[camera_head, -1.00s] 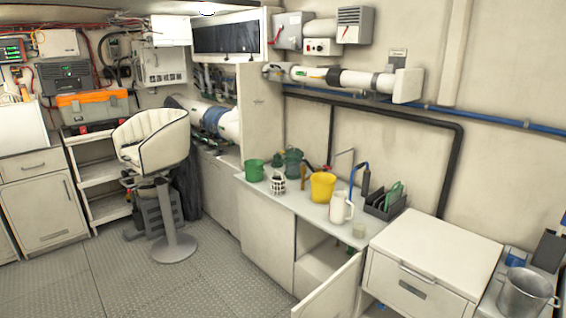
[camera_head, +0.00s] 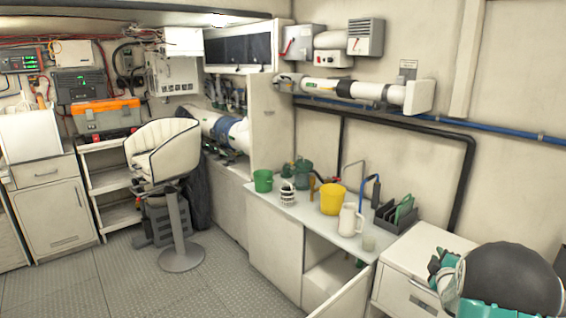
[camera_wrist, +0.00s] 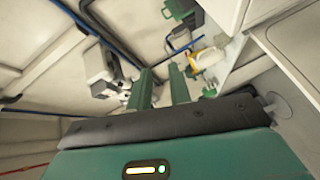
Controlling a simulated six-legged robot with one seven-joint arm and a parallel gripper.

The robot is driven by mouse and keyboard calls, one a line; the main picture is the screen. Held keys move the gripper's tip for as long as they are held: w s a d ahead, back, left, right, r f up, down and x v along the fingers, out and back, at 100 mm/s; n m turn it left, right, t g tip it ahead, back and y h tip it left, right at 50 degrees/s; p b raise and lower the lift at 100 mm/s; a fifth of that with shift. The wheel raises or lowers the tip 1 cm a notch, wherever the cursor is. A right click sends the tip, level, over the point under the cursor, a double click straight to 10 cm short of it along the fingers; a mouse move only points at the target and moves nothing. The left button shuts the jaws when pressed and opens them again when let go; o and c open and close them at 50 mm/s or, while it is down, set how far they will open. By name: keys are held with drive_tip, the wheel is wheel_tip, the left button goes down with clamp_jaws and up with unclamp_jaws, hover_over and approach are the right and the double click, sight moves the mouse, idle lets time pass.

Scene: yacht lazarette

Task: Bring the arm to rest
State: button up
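My gripper (camera_wrist: 160,80) shows in the wrist view as two teal fingers standing apart, with nothing between them. Beyond it are the pale wall, pipes and part of the counter, tilted in the picture. In the head view my arm (camera_head: 500,280), with a black rounded part and teal parts, fills the lower right corner in front of the white drawer unit. The fingertips cannot be made out there. Whether the arm touches the drawer unit cannot be told.
The counter (camera_head: 287,210) holds a green cup (camera_head: 263,181), a yellow bucket (camera_head: 332,200), a white pitcher (camera_head: 349,221) and a dark rack (camera_head: 398,216). A cabinet door (camera_head: 345,298) below hangs open. A stool (camera_head: 166,150) stands left; floor (camera_head: 120,275) is clear in front.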

drive_tip(key=s+a+r+m+g+y, duration=0.1)
drive_tip(key=s+a+r+m+g, duration=0.15)
drive_tip(key=s+a+r, duration=0.5)
drive_tip(key=s+a+r+m+g+y, duration=0.15)
drive_tip(key=s+a+r+m, duration=0.3)
drive_tip(key=a, duration=0.55)
drive_tip(key=s+a+m+g, duration=0.1)
drive_tip(key=s+a+g, duration=0.1)
drive_tip(key=s+a, duration=0.3)
drive_tip(key=s+a+m+g+y, duration=0.1)
drive_tip(key=s+a, duration=0.4)
drive_tip(key=s, duration=0.7)
drive_tip(key=s+a+m+g+y, duration=0.1)
drive_tip(key=s+a+m+g, duration=0.1)
drive_tip(key=s+a, duration=0.4)
drive_tip(key=s+g, duration=0.1)
drive_tip(key=s, duration=0.2)
drive_tip(key=shift+s, duration=0.15)
drive_tip(key=shift+r+y, duration=0.1)
drive_tip(key=shift+y, duration=0.15)
